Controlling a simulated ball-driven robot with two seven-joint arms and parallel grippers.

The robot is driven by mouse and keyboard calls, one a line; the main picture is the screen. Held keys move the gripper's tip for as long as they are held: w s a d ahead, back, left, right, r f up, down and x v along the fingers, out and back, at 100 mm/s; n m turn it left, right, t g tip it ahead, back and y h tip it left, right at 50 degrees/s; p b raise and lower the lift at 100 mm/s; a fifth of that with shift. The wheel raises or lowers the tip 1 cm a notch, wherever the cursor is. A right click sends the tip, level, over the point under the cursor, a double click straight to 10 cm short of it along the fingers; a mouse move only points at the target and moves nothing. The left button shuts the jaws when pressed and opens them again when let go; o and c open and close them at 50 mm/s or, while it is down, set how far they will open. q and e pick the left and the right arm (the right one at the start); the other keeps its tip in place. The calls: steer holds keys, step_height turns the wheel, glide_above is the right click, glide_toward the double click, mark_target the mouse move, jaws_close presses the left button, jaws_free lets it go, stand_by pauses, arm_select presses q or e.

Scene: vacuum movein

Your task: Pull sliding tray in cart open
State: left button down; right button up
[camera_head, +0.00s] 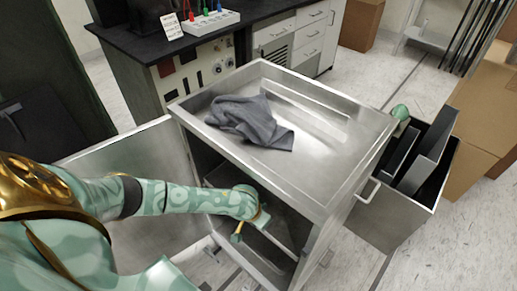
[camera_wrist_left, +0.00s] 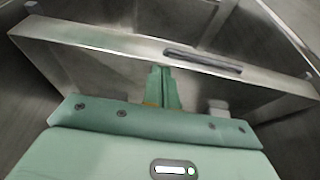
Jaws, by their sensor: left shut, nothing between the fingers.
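The metal cart (camera_head: 310,180) stands in the middle of the head view, its front open with the door (camera_head: 150,215) swung out to the left. The sliding tray (camera_head: 284,229) is inside, below the top. My left gripper (camera_head: 255,220) reaches into the opening at the tray. In the left wrist view, the tray's metal front (camera_wrist_left: 90,52) with a dark slot (camera_wrist_left: 203,61) crosses the picture. My left fingers (camera_wrist_left: 162,80) are shut and empty, close to the tray front beside the slot; whether they touch it I cannot tell. My right gripper is not in view.
A grey cloth (camera_head: 250,122) lies on the cart top. A metal bin (camera_head: 392,212) with dark panels stands right of the cart. Cardboard boxes (camera_head: 482,105) are at the far right. A dark-topped bench (camera_head: 150,42) stands behind.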

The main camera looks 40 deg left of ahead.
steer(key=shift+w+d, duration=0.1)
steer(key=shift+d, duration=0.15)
